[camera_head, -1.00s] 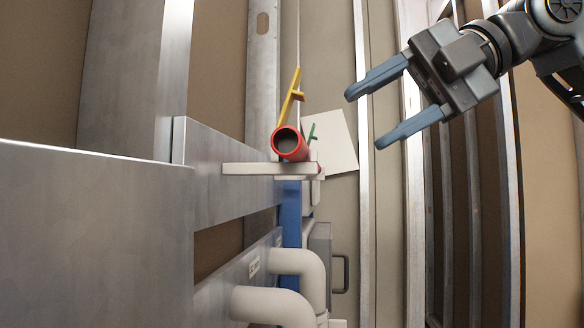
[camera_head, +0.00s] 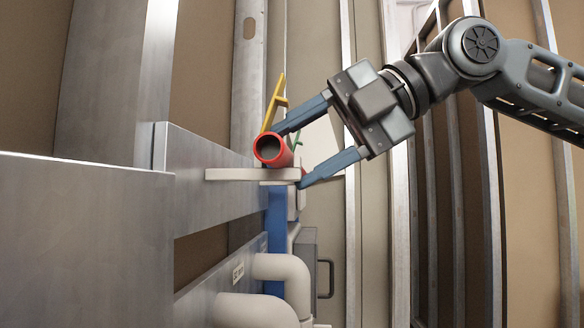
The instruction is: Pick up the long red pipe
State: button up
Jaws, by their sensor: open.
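The long red pipe (camera_head: 272,150) shows in the head view near the middle, with its open round end facing me. It lies on a pale flat bracket (camera_head: 240,174); its length runs away from me and is mostly hidden. My gripper (camera_head: 288,157) is open and comes in from the right. In the picture its upper finger reaches just behind the pipe's upper right side, and its lower finger ends below right of the pipe, near the bracket's right end. I cannot tell whether either finger touches the pipe.
A yellow piece (camera_head: 273,104) stands just above the pipe, and a small green piece (camera_head: 298,143) shows between the fingers. Grey metal beams (camera_head: 85,240) fill the left. White bent pipes (camera_head: 285,270) and a grey case (camera_head: 307,265) are below. Metal posts stand at right.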

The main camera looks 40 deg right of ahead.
jog(key=shift+c, duration=0.3)
grip_shut()
jog(key=shift+r, duration=0.1)
